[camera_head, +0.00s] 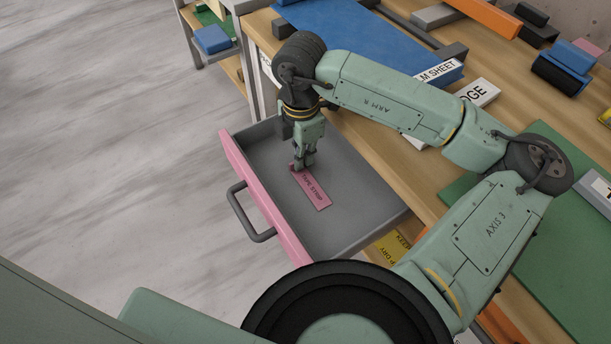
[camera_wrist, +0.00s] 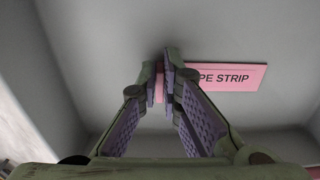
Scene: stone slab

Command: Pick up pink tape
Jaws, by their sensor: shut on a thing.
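My gripper (camera_head: 303,167) reaches down into the drawer and is shut on the strip's far end. In the wrist view the strip (camera_wrist: 235,77) extends to the right of my gripper (camera_wrist: 162,85), and a sliver of pink shows between the fingertips. The fingers hide the first letters. I cannot tell whether the strip is clear of the drawer floor.
The drawer's pink front (camera_head: 262,200) has a dark handle (camera_head: 250,213). The wooden bench (camera_head: 512,98) beside it carries a blue sheet (camera_head: 350,35), a green mat (camera_head: 560,260), labelled blocks and several other items. Bare floor (camera_head: 100,130) lies left of the drawer.

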